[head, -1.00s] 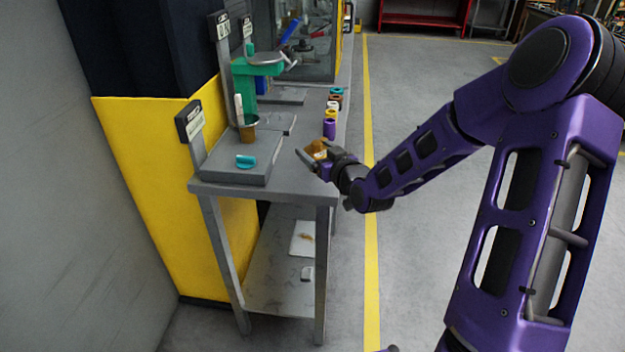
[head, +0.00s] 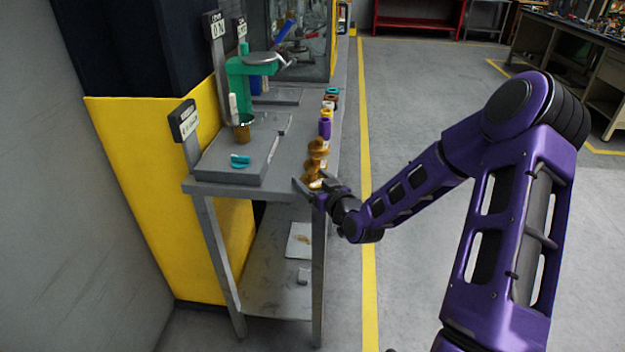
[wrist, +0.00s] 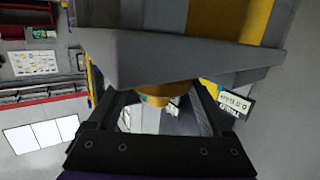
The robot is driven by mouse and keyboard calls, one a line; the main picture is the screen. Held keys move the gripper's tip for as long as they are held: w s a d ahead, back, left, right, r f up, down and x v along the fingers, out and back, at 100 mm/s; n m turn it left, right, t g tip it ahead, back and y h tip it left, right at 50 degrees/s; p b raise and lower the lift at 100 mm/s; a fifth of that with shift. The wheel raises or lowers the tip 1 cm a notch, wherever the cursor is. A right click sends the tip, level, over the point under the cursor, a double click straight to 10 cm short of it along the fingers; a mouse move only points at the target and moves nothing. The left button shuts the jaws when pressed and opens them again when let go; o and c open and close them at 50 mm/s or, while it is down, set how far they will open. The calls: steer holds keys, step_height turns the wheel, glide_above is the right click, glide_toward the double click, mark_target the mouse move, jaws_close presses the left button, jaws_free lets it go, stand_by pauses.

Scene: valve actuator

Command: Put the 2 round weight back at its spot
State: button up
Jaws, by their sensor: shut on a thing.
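My gripper (head: 313,184) is at the near right corner of the grey workbench, its fingers pointing at the bench. Brown-orange round weights (head: 317,152) show just beyond the fingers at the right edge of the top. In the wrist view a yellow-brown round piece (wrist: 155,90) shows between the finger ends, below the bench edge in the picture. My gripper is shut on this piece. Its underside, and whether it touches the bench, cannot be told. A row of small coloured cylinders runs along the right edge behind, including a purple one (head: 325,128) and a teal one (head: 332,91).
A grey scale (head: 215,165) with a display (head: 184,121) and a turquoise piece (head: 240,160) takes up the left of the bench (head: 290,160). A brown cup (head: 243,130) and a green stand (head: 238,75) are behind. Open floor lies right of the yellow line (head: 364,200).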

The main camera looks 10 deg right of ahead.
steer(key=o, duration=1.4)
steer(key=shift+r+p, duration=0.2)
steer(key=shift+p, duration=0.15)
steer(key=v, duration=1.2)
steer(key=shift+f, duration=0.2)
